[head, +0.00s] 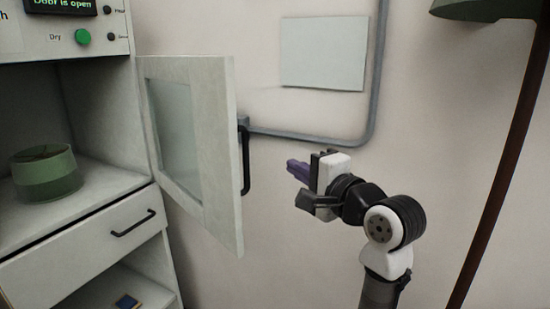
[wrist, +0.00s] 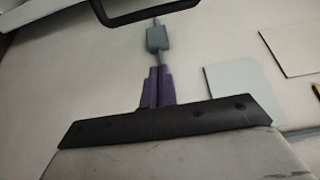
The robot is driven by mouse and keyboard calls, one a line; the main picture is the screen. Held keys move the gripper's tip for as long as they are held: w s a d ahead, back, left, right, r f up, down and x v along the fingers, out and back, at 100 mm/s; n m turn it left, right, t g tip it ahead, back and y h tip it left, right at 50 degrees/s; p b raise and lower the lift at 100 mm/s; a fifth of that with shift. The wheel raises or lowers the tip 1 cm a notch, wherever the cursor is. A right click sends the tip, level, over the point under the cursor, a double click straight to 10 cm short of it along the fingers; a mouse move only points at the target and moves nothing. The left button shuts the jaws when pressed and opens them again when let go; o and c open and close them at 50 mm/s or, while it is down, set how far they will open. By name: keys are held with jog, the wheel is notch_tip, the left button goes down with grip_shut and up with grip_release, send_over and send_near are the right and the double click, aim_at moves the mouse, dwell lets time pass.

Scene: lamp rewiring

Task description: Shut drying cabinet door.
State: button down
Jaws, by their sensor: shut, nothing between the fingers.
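The drying cabinet door (head: 215,135) stands wide open in the head view, hinged at the cabinet's right side. It has a pale frame, a glass pane and a black bar handle (head: 246,160) on its outer face. My gripper (head: 290,166) is to the right of the handle, apart from it, with its purple fingers pointing left toward the door. The fingers are shut and empty; they also show in the wrist view (wrist: 157,72). In the wrist view a black handle bar (wrist: 140,20) crosses the top edge. The cabinet (head: 95,120) shows a display reading "Door is open".
A green container (head: 45,175) sits inside the cabinet. Below it is a closed drawer (head: 85,255) and a small blue item (head: 127,301). A grey conduit (head: 310,137) runs along the wall behind. A brown lamp pole (head: 505,160) stands at the right.

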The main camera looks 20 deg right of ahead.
jog(key=w+a+p, duration=0.2)
jog(key=w+a, duration=0.3)
jog(key=w, duration=0.2)
jog(key=shift+p, duration=0.35)
jog(key=shift+a, duration=0.15)
